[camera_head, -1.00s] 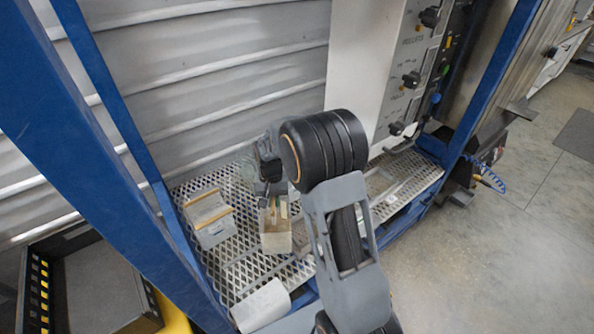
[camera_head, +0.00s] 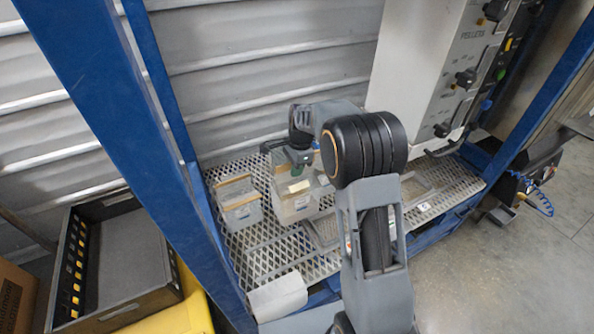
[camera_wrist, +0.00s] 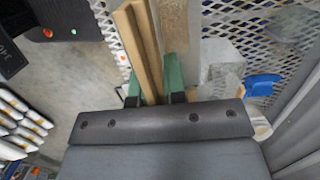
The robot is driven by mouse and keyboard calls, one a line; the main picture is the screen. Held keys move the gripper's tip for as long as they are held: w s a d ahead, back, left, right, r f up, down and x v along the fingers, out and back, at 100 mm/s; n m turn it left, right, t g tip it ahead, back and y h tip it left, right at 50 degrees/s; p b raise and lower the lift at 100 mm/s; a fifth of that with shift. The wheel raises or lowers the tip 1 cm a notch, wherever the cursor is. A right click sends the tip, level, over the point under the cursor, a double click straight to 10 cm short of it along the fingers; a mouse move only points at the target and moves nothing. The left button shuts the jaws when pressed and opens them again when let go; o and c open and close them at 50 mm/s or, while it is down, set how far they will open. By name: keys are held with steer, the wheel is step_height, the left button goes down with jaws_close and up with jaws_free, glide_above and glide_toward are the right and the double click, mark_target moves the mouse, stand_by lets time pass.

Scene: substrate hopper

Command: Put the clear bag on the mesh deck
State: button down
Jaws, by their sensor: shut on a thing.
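The clear bag (camera_head: 293,201) with a pale label is below my gripper (camera_head: 298,168) in the head view, over the mesh deck (camera_head: 262,258). In the wrist view my gripper (camera_wrist: 152,84) has its green fingers closed on a tan strip (camera_wrist: 147,40), which looks like the top of the bag. The bag's body is mostly hidden in that view. I cannot tell whether its bottom touches the deck. A second clear bag (camera_head: 240,208) with tan strips stands on the deck to the left.
A white roll (camera_head: 278,297) lies at the deck's front edge. A flat grid tray (camera_head: 323,232) lies on the deck. Blue posts (camera_head: 105,110) frame the left. A dark open tray (camera_head: 118,262) is outside them. The pellet panel (camera_head: 425,75) hangs at the right.

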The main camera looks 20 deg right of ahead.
steer(key=w+a+f, duration=0.1)
steer(key=w+f, duration=1)
steer(key=shift+f, duration=0.35)
steer(key=shift+w+f+b, duration=0.1)
steer(key=shift+b, duration=0.2)
steer(key=c, duration=1.2)
jaws_free()
steer(key=shift+f, duration=0.1)
